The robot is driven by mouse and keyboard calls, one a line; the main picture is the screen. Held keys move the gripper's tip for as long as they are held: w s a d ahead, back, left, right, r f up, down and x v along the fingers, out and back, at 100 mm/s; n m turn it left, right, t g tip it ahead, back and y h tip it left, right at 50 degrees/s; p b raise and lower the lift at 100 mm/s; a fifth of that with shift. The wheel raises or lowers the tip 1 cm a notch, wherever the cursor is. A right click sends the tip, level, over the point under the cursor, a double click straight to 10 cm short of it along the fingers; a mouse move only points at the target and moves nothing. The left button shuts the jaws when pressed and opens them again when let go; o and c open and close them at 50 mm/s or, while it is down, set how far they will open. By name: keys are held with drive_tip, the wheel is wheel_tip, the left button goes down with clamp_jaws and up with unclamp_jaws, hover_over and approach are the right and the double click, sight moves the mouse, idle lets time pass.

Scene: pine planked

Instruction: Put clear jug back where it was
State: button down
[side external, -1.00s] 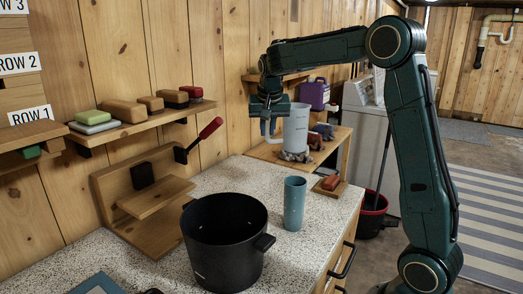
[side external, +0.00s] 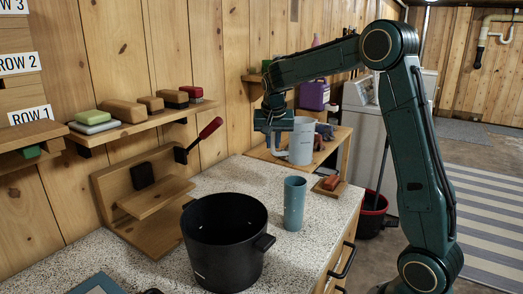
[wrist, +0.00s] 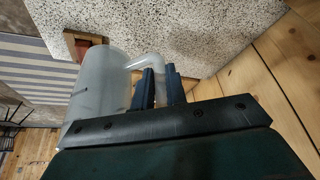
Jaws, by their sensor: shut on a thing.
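The clear jug (side external: 301,143) is a translucent, pale grey-blue vessel with a side handle. It looks upright, in front of the low wooden table beyond the counter in the side view. My gripper (side external: 277,140) is at its left side, shut on its handle. In the wrist view the jug (wrist: 101,88) is at the left, and my gripper's dark blue fingers (wrist: 158,87) close on the handle. I cannot tell whether the jug's base touches anything.
The wooden table (side external: 268,152) holds dark items behind the jug. The speckled counter (side external: 225,180) bears a black pot (side external: 224,245), a teal cup (side external: 294,203) and a red-brown block on a small board (side external: 330,184). A wooden wall shelf (side external: 150,116) holds several blocks. A purple jug (side external: 314,95) stands behind.

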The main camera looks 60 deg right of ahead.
wheel_tip(320, 180, down, 9)
idle(0.3)
drive_tip(key=shift+f, duration=2.35)
drive_tip(key=c, duration=1.4)
unclamp_jaws()
drive_tip(key=shift+c, duration=0.2)
drive_tip(key=v, duration=1.2)
